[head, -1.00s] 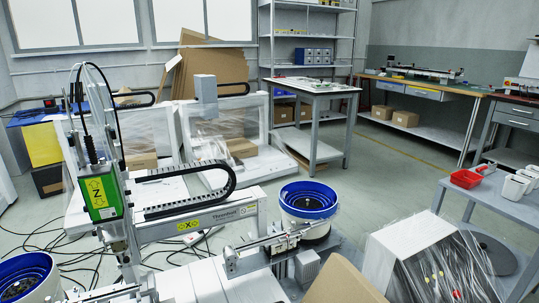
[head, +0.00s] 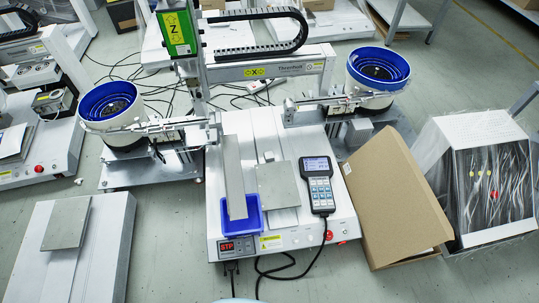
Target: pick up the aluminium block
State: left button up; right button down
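Several grey metal pieces could be the aluminium block, and I cannot tell which one it is. A flat, square grey piece (head: 278,186) lies on the white machine base, left of the keypad. A long, narrow grey bar (head: 234,172) lies beside it, its near end over a small blue tray (head: 249,220). Another flat grey piece (head: 66,222) lies on a separate white base at the lower left. Neither of my grippers is in view.
A keypad (head: 318,186) with a cable rests on the machine base (head: 300,237). Blue-rimmed bowl feeders stand left (head: 110,102) and right (head: 379,70). The gantry (head: 265,70) spans behind. Floor is clear between the two white bases.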

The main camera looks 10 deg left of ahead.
aim_at(268, 156)
jog(key=i+l+u, duration=0.1)
jog(key=u, duration=0.3)
jog(key=i+l+u, duration=0.15)
jog(key=u, duration=0.2)
jog(key=i+l+u, duration=0.1)
jog(key=u, duration=0.3)
jog(key=l+u, duration=0.4)
jog(key=i+j, duration=0.05)
jog(key=j, duration=0.05)
